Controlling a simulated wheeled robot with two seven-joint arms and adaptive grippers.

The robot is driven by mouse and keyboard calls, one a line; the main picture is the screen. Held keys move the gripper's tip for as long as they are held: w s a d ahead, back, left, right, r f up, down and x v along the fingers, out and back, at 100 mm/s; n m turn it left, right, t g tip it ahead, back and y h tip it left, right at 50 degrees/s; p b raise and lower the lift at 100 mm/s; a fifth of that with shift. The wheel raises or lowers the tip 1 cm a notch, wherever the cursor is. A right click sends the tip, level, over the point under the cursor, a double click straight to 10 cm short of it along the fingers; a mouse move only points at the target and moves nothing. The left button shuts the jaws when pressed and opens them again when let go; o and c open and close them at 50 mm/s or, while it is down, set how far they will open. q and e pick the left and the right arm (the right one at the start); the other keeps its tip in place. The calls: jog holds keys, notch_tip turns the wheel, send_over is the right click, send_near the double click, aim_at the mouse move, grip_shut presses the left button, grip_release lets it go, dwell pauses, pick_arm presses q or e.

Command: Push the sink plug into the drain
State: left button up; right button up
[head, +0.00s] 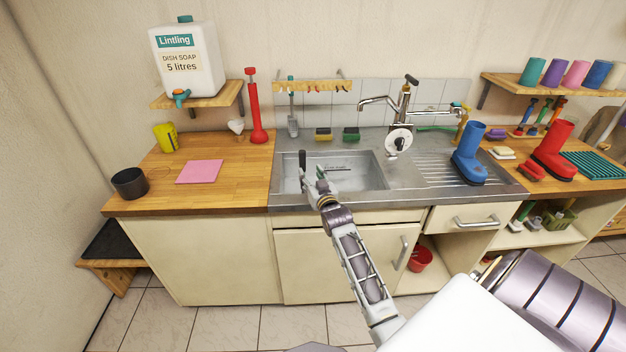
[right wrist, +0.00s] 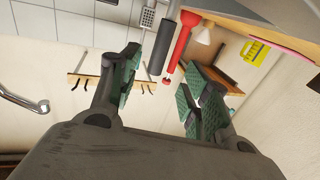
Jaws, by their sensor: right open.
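My right gripper (head: 307,180) is open over the left part of the steel sink basin (head: 362,174). An upright dark cylinder (head: 302,160), which looks like the sink plug's handle, stands just beyond the gripper. In the right wrist view the same dark cylinder (right wrist: 161,45) shows between and beyond the spread fingers of the right gripper (right wrist: 166,88), with no clear contact. The view is upside down there. The lower end of the cylinder and the drain are hidden, so I cannot tell how the plug sits. My left gripper is out of view.
A tap (head: 400,105) stands behind the basin. A red plunger (head: 255,110) stands on the wooden counter (head: 235,165), left of the sink. A blue boot (head: 469,155) stands on the drainer to the right. The basin's right part looks clear.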

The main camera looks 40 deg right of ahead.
jog(key=shift+v, duration=0.85)
dwell(0.7)
